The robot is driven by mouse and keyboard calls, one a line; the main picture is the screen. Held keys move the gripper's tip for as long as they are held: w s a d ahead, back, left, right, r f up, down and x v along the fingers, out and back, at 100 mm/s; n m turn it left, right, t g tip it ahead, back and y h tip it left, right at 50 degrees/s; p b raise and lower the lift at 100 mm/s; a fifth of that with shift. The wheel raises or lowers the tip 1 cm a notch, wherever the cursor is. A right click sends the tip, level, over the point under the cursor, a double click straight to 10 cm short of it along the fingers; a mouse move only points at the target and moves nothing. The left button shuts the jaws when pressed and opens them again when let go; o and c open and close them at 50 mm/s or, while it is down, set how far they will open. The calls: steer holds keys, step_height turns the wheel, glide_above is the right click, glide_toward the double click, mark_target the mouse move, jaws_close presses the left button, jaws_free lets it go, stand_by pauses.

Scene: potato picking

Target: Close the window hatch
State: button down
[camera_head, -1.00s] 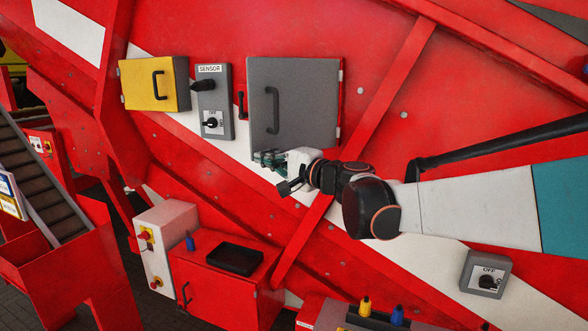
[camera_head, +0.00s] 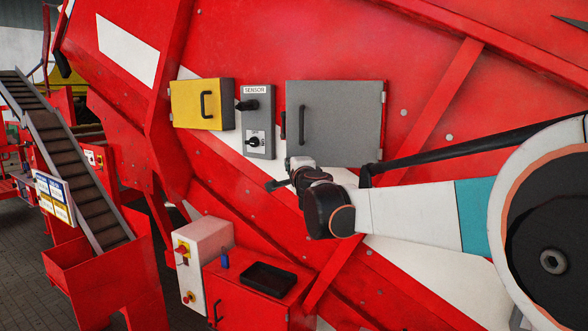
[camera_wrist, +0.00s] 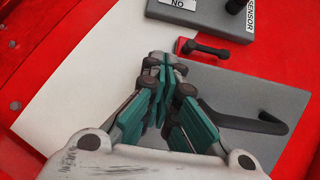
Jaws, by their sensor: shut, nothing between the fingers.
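The window hatch (camera_head: 340,120) is a grey square panel with a black bar handle (camera_head: 302,124) near its left edge and hinges on its right edge. It lies nearly flat to the red machine wall; I cannot tell whether a small gap stays at its left edge. My gripper (camera_wrist: 158,68) is shut and empty, its green fingers together. In the wrist view the hatch (camera_wrist: 275,145) and its handle (camera_wrist: 245,122) are right of the fingertips. In the head view my gripper is at the hatch's lower left corner, its fingers mostly hidden. Contact cannot be told.
A small black handle (camera_head: 283,126) is on the wall beside the hatch's left edge. A grey sensor switch box (camera_head: 258,122) and a yellow box (camera_head: 201,104) are further left. A red cabinet (camera_head: 247,300) with a black tray (camera_head: 268,279) stands below.

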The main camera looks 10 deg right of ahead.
steer(key=w+d+m+h, duration=0.3)
steer(key=w+h, duration=0.3)
steer(key=w, duration=0.3)
steer(key=shift+w+r+m+g, duration=0.15)
steer(key=shift+w+m+g, duration=0.2)
steer(key=shift+m, duration=0.15)
steer(key=shift+d+r, duration=0.1)
